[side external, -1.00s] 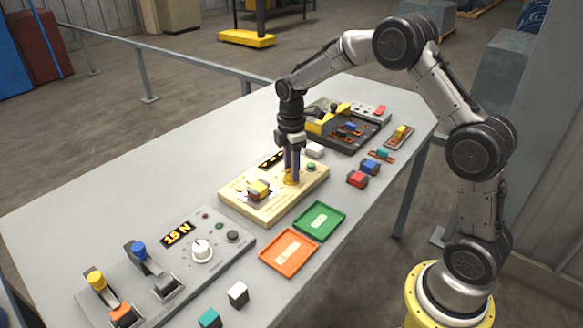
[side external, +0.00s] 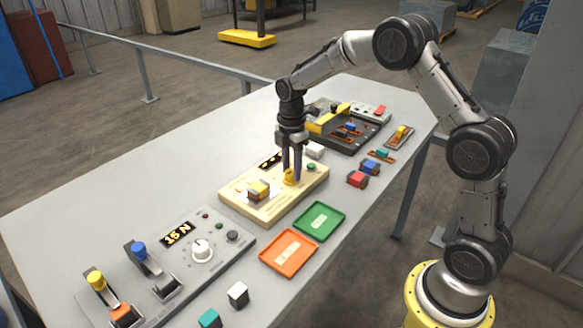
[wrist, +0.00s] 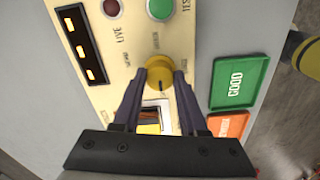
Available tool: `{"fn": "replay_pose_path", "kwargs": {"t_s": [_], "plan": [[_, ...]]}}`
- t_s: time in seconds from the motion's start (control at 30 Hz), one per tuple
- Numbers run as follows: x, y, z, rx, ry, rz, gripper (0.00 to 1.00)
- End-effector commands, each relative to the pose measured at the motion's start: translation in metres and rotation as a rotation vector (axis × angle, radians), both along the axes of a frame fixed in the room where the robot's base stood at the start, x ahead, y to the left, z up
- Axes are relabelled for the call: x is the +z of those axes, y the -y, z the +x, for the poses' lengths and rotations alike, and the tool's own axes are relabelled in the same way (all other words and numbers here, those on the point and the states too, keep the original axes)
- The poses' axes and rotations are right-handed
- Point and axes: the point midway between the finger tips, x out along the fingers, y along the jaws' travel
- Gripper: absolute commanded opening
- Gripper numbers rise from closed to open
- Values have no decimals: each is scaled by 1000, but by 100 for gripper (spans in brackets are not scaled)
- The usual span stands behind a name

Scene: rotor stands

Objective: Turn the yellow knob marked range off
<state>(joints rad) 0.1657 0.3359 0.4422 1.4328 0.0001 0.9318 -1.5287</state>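The yellow knob (side external: 291,178) sits on the cream panel (side external: 262,212) in the middle of the table. In the wrist view the knob (wrist: 159,72) is round, with a dark pointer line directed toward the bottom of the picture. My gripper (wrist: 160,78) points down at it, one dark finger on each side, with the fingertips against its rim and no clear gap. The gripper (side external: 292,170) also straddles the knob in the side view. The small lettering around the knob is too blurred to read, and the fingers hide part of the panel.
The cream panel also bears a green button (wrist: 160,8), a dark red lamp (wrist: 112,8), a lit display (wrist: 80,42) and a coloured block (side external: 258,190). Green (side external: 338,218) and orange (side external: 309,259) trays lie in front. A grey panel (side external: 218,262) stands left.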

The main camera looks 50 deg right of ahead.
Motion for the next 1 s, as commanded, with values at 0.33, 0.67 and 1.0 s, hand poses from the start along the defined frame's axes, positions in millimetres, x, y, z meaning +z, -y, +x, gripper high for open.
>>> {"fn": "replay_pose_path", "kwargs": {"t_s": [0.33,0.67,1.0], "plan": [[1,0,0,0,2,0,72],[22,0,2,-1,7,-1,72],[95,0,2,0,7,-1,72]]}}
